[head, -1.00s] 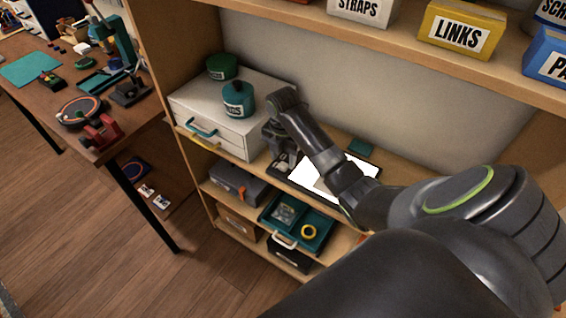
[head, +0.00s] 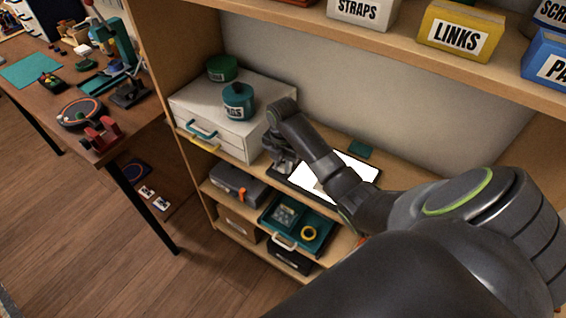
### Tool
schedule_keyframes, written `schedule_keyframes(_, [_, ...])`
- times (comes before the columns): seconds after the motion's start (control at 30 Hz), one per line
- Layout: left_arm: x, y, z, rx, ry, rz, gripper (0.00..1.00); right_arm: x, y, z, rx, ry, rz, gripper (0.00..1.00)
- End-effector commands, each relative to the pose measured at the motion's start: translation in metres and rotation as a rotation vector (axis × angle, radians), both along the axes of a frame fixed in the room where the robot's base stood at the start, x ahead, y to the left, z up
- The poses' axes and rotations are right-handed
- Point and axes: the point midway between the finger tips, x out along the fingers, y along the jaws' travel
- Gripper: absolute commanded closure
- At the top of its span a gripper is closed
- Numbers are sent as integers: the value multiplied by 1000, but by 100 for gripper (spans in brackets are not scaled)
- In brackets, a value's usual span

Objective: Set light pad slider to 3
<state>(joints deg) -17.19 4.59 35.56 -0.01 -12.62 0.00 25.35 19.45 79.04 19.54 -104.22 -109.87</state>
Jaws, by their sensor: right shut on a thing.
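The light pad (head: 362,172) lies on the middle shelf, with a bright white lit surface and a dark frame. My right arm crosses over it from the right and hides part of it. My right gripper (head: 281,166) points down at the pad's left end, beside the white drawer unit. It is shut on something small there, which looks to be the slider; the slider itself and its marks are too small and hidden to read. My left gripper is not in view.
A white drawer unit (head: 236,135) stands just left of my gripper, with a teal jar (head: 238,103) and a green jar (head: 222,69) on top. A teal tray (head: 311,246) sits on the shelf below. Labelled bins, including a yellow one (head: 462,30), stand above.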

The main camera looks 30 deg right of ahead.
Motion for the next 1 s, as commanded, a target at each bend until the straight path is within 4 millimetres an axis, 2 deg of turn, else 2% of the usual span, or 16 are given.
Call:
schedule_keyframes(0.17, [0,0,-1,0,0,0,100,3,-6,0,-2,0,0,100])
schedule_keyframes(0.4, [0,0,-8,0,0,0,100,21,-50,-1,-4,2,-3,100])
schedule_keyframes(0.57, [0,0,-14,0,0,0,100,30,-72,-1,-2,1,-2,100])
schedule_keyframes(0.97, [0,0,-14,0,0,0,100,33,-80,1,-3,-2,-2,100])
schedule_keyframes(1.0, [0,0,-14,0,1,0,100,33,-80,1,-4,-4,-2,73])
